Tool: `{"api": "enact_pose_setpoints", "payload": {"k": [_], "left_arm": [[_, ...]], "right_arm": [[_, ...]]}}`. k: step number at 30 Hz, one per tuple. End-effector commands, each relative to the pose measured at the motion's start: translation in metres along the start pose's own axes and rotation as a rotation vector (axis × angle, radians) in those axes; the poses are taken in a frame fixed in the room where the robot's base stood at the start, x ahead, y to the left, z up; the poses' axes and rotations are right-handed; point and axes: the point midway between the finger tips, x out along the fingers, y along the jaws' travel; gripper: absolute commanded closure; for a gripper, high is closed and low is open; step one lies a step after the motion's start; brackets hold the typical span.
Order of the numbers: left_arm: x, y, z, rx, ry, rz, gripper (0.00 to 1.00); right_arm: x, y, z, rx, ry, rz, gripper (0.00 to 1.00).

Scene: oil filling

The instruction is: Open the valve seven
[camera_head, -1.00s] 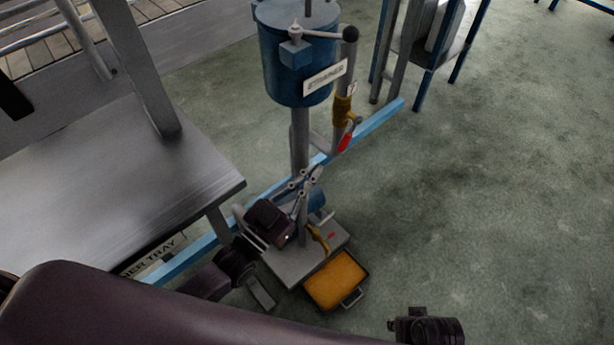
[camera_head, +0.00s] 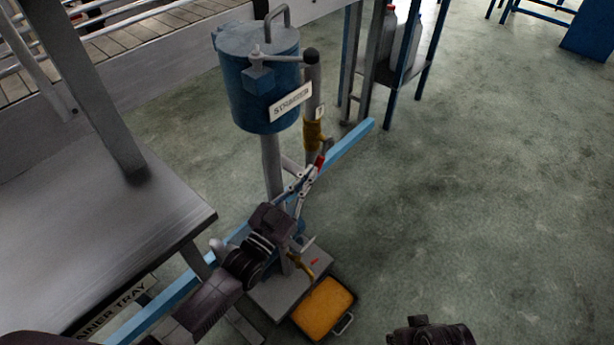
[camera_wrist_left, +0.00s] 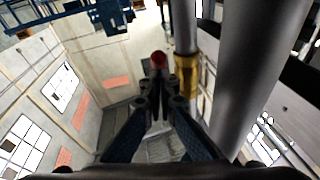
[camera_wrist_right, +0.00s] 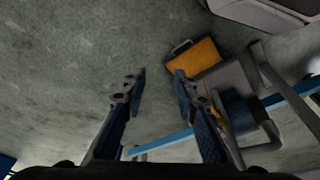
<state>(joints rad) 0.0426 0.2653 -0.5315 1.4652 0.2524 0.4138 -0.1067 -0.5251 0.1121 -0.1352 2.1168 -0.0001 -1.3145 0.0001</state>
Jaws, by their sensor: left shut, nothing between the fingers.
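A yellow valve (camera_head: 314,133) sits on the vertical pipe below the strainer tank, with a small tag whose number I cannot read. Its red handle (camera_head: 320,161) points downward. My left gripper (camera_head: 311,174) is shut and empty, with its fingertips just below the red handle. In the left wrist view the red handle end (camera_wrist_left: 158,60) shows just beyond the shut fingertips (camera_wrist_left: 157,88), with the yellow valve body (camera_wrist_left: 208,75) to the right; I cannot tell whether they touch. My right gripper (camera_wrist_right: 159,84) is open and empty above the floor.
The blue strainer tank (camera_head: 258,85) stands above the valve. A lower yellow valve (camera_head: 300,265) and an orange-filled tray (camera_head: 323,308) are near the floor. A grey metal table (camera_head: 120,235) is at the left. A blue rack (camera_head: 392,85) stands behind. The floor at right is clear.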

Motion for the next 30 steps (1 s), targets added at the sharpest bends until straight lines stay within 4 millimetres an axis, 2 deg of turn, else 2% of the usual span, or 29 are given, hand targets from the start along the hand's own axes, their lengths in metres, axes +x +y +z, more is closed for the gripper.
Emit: {"api": "enact_pose_setpoints", "payload": {"k": [10,18,30], "left_arm": [[0.0,0.0,0.002,-0.001,0.007,-0.001,1.0],[0.0,0.001,0.005,-0.004,0.03,-0.005,1.0],[0.001,0.001,0.005,-0.007,0.049,-0.007,1.0]], "right_arm": [[-0.002,0.0,0.001,0.0,-0.004,0.001,0.73],[-0.041,0.002,-0.007,0.002,0.023,0.003,0.73],[-0.065,0.003,-0.008,0.004,0.034,0.006,0.73]]}}
